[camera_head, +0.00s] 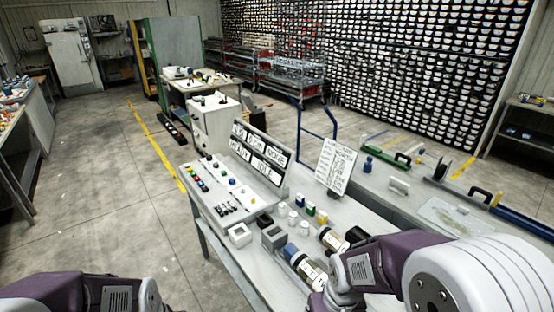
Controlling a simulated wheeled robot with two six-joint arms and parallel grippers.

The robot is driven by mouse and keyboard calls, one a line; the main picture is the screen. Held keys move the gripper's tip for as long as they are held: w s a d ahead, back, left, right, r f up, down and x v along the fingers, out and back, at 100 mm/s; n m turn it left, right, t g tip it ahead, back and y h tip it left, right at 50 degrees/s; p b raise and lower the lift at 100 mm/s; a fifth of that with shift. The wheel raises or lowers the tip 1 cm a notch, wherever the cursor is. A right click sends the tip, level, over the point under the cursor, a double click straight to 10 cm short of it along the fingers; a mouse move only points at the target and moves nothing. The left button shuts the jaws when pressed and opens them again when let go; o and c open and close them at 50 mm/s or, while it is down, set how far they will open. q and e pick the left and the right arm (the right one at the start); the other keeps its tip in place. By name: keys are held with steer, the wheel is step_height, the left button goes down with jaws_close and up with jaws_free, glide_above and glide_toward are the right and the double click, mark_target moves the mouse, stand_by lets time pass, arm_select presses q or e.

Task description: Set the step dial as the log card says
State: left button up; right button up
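A sloped grey console (222,195) stands on the bench in the middle. It carries rows of small coloured buttons and knobs, and I cannot tell which of them is the step dial or read its setting. A black-framed display (258,158) with large lettering stands along its back edge. A white card with handwritten lines (336,163), likely the log card, stands upright to the right of the console; its writing is too small to read. My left arm shows at the bottom left and my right arm at the bottom right. The fingers of both grippers are out of sight.
Small jars (293,217), a grey block with openings (273,237), a white box (239,235) and capped cylinders (305,267) crowd the bench in front of the console. My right arm hides the bench's near right part. A blue rail (317,128) stands behind.

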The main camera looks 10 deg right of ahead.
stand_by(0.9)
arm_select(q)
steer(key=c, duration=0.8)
